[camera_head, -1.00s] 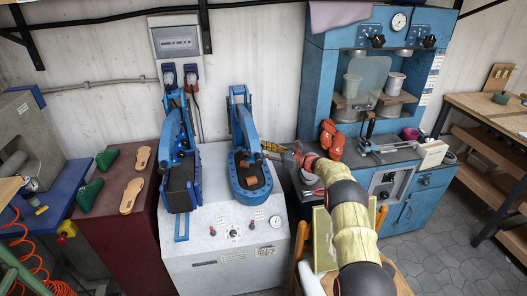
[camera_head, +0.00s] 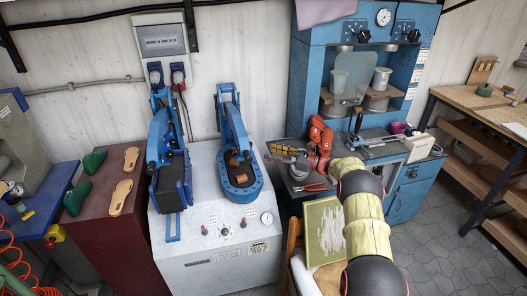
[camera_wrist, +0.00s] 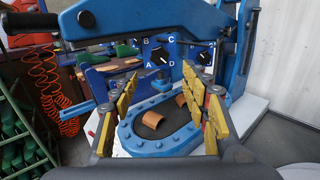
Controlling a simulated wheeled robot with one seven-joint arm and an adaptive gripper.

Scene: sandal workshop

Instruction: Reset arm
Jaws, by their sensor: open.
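My gripper (camera_head: 285,157) is at the end of my yellow-sleeved arm, to the right of the right-hand blue press on the white machine. In the wrist view my gripper (camera_wrist: 165,108) is open, its yellow-padded fingers spread and nothing between them. Beyond the fingers, the blue oval press bed (camera_wrist: 157,146) holds a curved orange-brown piece (camera_wrist: 151,119) and another small brown piece (camera_wrist: 181,99). In the head view the brown piece (camera_head: 236,157) lies on that bed (camera_head: 241,194), apart from my gripper.
The white machine (camera_head: 215,240) carries a second blue press (camera_head: 170,180). Green lasts (camera_head: 77,198) and tan soles (camera_head: 121,196) lie on the dark red cabinet at left. Red-handled pliers (camera_head: 313,188) lie below my gripper. A wooden bench (camera_head: 475,108) stands at right.

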